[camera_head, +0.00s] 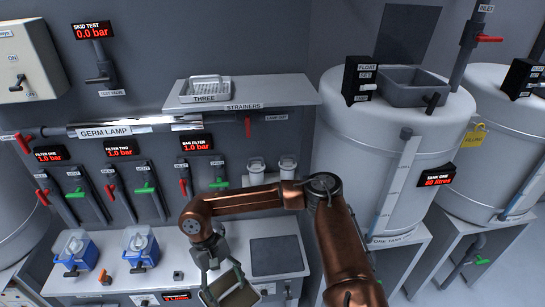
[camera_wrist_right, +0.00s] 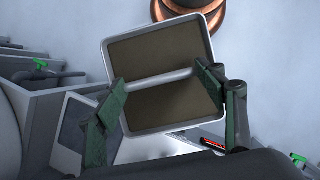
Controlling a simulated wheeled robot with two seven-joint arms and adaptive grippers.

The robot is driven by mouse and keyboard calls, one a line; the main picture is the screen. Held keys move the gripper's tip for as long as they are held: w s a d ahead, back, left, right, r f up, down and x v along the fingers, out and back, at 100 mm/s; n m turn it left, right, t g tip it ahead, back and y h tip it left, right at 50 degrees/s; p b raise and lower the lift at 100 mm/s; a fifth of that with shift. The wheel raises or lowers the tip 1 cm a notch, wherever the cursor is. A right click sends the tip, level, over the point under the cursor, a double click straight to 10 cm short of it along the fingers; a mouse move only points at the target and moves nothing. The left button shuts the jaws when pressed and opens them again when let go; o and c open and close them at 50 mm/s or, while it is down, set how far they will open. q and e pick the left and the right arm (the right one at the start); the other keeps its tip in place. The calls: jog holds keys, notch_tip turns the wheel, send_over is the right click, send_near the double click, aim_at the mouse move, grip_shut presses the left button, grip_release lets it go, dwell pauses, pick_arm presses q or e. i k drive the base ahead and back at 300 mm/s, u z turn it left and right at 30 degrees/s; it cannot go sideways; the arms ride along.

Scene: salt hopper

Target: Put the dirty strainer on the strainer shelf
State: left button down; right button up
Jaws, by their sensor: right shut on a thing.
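The dirty strainer (camera_wrist_right: 160,50) is a rectangular pale-rimmed tray with a brown surface and a light bar across its middle. In the right wrist view it sits tilted between the two green fingers of my right gripper (camera_wrist_right: 150,95), which is shut on it at the bar. In the head view the strainer (camera_head: 245,296) hangs at the bottom, in front of the bench, below my right gripper (camera_head: 221,273). The strainer shelf (camera_head: 285,92) is on the back wall, above and away from the gripper. A strainer marked THREE (camera_head: 207,87) stands on its left part. My left gripper is not in view.
The shelf's right part is bare. The germ lamp (camera_head: 130,127) runs below the shelf's left side. Tank one (camera_head: 350,150) stands close to the right of my arm. Blue-based filter housings (camera_head: 140,246) stand on the bench (camera_head: 190,262) at left.

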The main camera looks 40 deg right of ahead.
aim_at(277, 89)
jog(key=z, duration=0.5)
jog(key=i, duration=0.7)
jog(key=z, duration=0.75)
